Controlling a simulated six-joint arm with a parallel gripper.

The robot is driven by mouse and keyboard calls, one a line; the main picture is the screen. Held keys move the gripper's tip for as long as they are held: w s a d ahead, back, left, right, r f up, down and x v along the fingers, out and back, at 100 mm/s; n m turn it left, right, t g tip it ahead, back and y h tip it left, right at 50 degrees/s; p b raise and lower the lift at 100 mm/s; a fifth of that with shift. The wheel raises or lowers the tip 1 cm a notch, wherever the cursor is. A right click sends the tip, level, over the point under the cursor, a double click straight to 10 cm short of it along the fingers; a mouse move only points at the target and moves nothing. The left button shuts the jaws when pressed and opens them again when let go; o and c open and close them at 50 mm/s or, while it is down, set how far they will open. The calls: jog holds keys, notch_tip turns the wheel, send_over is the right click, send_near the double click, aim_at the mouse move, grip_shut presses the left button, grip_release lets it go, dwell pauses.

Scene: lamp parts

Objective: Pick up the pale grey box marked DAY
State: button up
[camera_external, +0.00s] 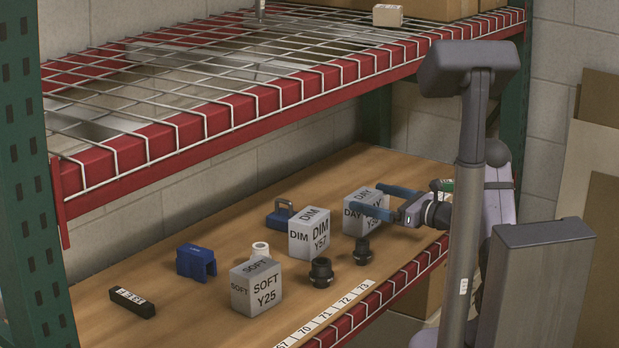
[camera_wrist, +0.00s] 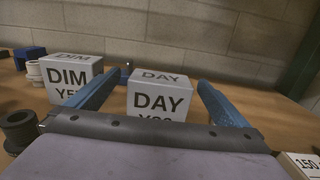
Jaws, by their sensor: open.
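The pale grey box marked DAY (camera_external: 354,222) stands upright on the wooden shelf; it also shows in the wrist view (camera_wrist: 160,98). My gripper (camera_external: 374,199) is open, with its blue fingers reaching toward the box from the right in the external view. In the wrist view, the box stands ahead between the two fingers (camera_wrist: 158,78), with a gap visible on each side. The box's lower front is hidden by my gripper body there. I cannot tell exactly how far the fingertips reach along its sides.
A similar box marked DIM (camera_external: 309,240) stands left of the DAY box, and one marked SOFT (camera_external: 256,291) stands nearer. Black fittings (camera_external: 362,252) (camera_external: 321,273) sit in front. A blue part (camera_external: 281,215) lies behind DIM. A red-edged wire shelf (camera_external: 240,110) hangs above.

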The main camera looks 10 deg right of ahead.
aim_at(350, 195)
jog(key=shift+a+f+h, duration=0.15)
jog(key=shift+f+h, duration=0.15)
jog(key=shift+f, duration=0.4)
jog(key=shift+r+x, duration=0.15)
jog(key=shift+x, duration=1.65)
jog(key=shift+r+x, duration=0.1)
jog(key=shift+x, duration=1.7)
jog(key=shift+w, duration=0.15)
jog(key=c, duration=1.2)
